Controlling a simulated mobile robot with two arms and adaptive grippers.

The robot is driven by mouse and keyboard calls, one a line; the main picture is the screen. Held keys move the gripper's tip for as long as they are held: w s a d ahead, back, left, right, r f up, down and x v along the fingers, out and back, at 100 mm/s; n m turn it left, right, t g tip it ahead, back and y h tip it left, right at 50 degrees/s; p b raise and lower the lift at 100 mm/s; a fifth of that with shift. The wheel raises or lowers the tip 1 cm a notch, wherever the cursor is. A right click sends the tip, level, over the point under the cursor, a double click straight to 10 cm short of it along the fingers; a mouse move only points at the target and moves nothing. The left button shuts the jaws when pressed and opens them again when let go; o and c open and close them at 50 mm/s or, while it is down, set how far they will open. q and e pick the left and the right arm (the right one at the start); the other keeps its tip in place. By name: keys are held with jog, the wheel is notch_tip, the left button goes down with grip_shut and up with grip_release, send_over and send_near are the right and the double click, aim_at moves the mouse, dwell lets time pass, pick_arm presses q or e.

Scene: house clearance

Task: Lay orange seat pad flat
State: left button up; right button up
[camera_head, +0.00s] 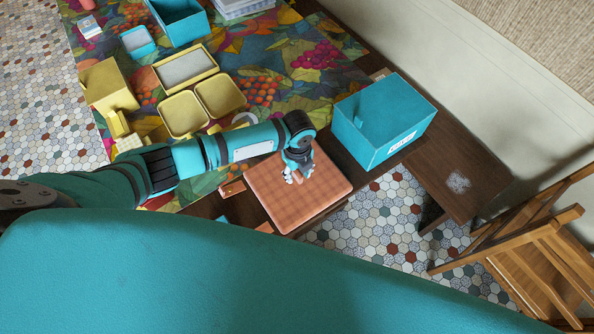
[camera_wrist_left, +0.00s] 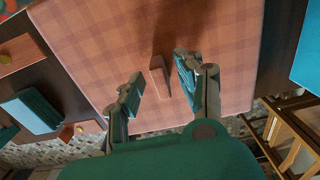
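The orange seat pad (camera_head: 325,190) is a square, checked cushion lying flat over a dark wooden surface, with its lower right edge beside the tiled floor. The pad (camera_wrist_left: 110,45) fills much of the left wrist view, and a small upright orange tab (camera_wrist_left: 157,80) rises from it. My left gripper (camera_head: 296,176) is over the middle of the pad. In the left wrist view its two fingers (camera_wrist_left: 158,92) are spread apart on either side of the tab, with a gap to it. I cannot tell whether the fingertips touch the pad. My right gripper is not in view.
A teal box (camera_head: 375,125) stands behind the pad to the right. Yellow trays (camera_head: 185,112) sit on the patterned cloth (camera_head: 300,85) to the left. A dark wooden surface (camera_head: 450,175) and a wooden chair (camera_head: 530,255) are at the right. A small orange piece (camera_head: 232,188) lies left of the pad.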

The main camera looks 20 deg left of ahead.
pick_arm(q)
jog(key=shift+r, duration=0.1)
notch_tip(320, 180, up, 7)
jog(key=p, duration=0.7)
notch_tip(320, 180, up, 12)
dwell(0.8)
dwell(0.4)
